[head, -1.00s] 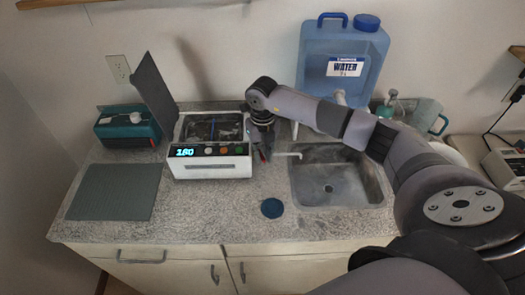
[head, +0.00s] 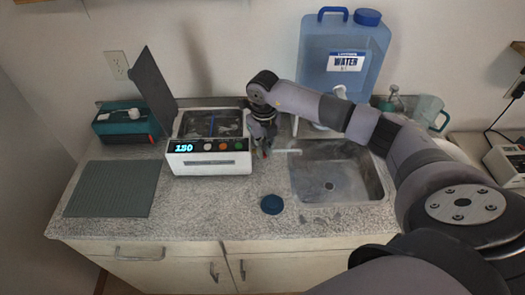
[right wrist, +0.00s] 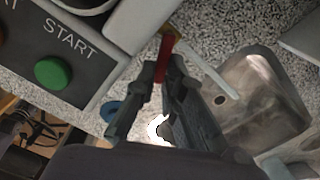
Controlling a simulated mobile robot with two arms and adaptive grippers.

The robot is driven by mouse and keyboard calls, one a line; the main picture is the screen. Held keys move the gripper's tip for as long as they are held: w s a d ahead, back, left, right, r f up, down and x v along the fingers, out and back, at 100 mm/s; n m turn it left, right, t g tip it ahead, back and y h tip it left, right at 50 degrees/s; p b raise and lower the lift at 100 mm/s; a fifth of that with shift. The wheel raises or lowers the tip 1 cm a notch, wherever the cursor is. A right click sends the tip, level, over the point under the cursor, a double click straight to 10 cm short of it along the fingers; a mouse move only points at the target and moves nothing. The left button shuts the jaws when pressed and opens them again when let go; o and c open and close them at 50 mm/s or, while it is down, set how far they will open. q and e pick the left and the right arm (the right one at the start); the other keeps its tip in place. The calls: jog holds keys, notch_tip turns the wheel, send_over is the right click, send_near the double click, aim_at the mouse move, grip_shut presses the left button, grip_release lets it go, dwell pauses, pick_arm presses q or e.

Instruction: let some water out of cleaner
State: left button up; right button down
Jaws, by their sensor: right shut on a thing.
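The ultrasonic cleaner (head: 209,166) is a white box with a lit display and its tank top open, left of the sink (head: 335,195). A red valve handle (right wrist: 166,52) shows at the cleaner's side in the right wrist view. My right gripper (head: 265,148) is beside the cleaner's right side; in the right wrist view its fingers (right wrist: 164,72) are closed around the red handle. A pale spout (right wrist: 220,83) runs from beside the handle toward the sink, and it also shows in the head view (head: 288,151). My left gripper is not in view.
A blue water jug (head: 335,75) stands behind the sink. A blue round cap (head: 272,204) lies on the counter before the cleaner. A grey mat (head: 110,188), a teal box (head: 127,124) and an upright grey lid (head: 152,88) are left. Dark spots show on the counter before the sink.

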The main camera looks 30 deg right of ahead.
jog(key=shift+w+d+f+n+b, duration=0.1)
jog(key=shift+d+f+n+b, duration=0.1)
jog(key=shift+n+b, duration=0.35)
jog(key=shift+d+f+n+b, duration=0.1)
jog(key=shift+d+n+b, duration=0.1)
jog(key=shift+n+b, duration=0.3)
jog(key=shift+d+r+n, duration=0.1)
jog(key=shift+r+n, duration=0.2)
jog(key=shift+n, duration=0.25)
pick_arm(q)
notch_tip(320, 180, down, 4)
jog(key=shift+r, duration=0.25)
pick_arm(e)
jog(key=c, duration=2)
grip_release()
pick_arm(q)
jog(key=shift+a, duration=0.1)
pick_arm(e)
jog(key=shift+o, duration=0.2)
jog(key=shift+r, duration=0.1)
notch_tip(320, 180, up, 12)
jog(key=shift+o, duration=0.2)
